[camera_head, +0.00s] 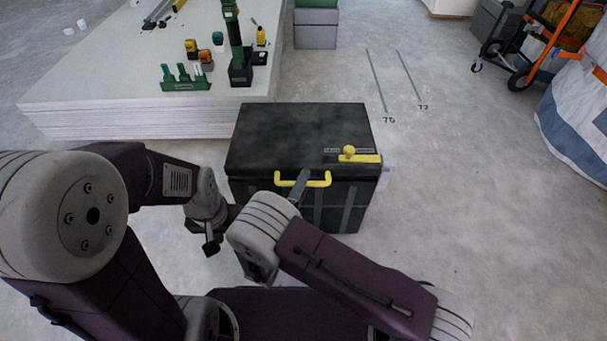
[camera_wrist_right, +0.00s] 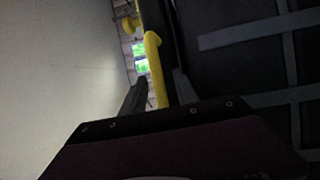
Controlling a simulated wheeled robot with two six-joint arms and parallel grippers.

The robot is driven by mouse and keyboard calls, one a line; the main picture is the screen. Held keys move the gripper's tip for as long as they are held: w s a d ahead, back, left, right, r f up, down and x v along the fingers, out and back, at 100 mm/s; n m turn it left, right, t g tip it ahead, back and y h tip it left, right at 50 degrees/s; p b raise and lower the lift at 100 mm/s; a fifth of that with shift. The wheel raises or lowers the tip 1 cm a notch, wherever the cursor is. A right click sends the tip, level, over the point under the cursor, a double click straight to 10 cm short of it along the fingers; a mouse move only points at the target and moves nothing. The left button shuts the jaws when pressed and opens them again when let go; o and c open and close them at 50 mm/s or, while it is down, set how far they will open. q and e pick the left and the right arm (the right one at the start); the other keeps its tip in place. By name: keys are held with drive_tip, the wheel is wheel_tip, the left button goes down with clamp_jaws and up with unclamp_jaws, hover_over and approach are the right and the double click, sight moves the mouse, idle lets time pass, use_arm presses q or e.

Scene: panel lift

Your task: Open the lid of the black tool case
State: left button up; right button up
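The black tool case (camera_head: 290,135) stands on the floor in front of me with its lid down. A yellow handle (camera_head: 318,183) sits at the lid's front edge, and a yellow bar with a round knob (camera_head: 350,155) lies on the lid's right front. My right gripper (camera_head: 303,178) is at the yellow handle. In the right wrist view the handle (camera_wrist_right: 155,62) runs between the two dark fingers (camera_wrist_right: 158,90), with a gap beside the left finger; contact with the right finger is unclear. My left gripper (camera_head: 210,243) hangs left of the case, apart from it; its fingers are unclear.
A stack of pale panels (camera_head: 120,85) with green tools lies behind and left of the case. A grey box (camera_head: 315,30) stands behind it. An orange cart (camera_head: 535,60) and a white bag (camera_head: 580,125) are at the right. The floor right of the case is clear.

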drive_tip(key=shift+c, duration=0.4)
clamp_jaws()
drive_tip(key=shift+r, duration=0.1)
idle(0.9)
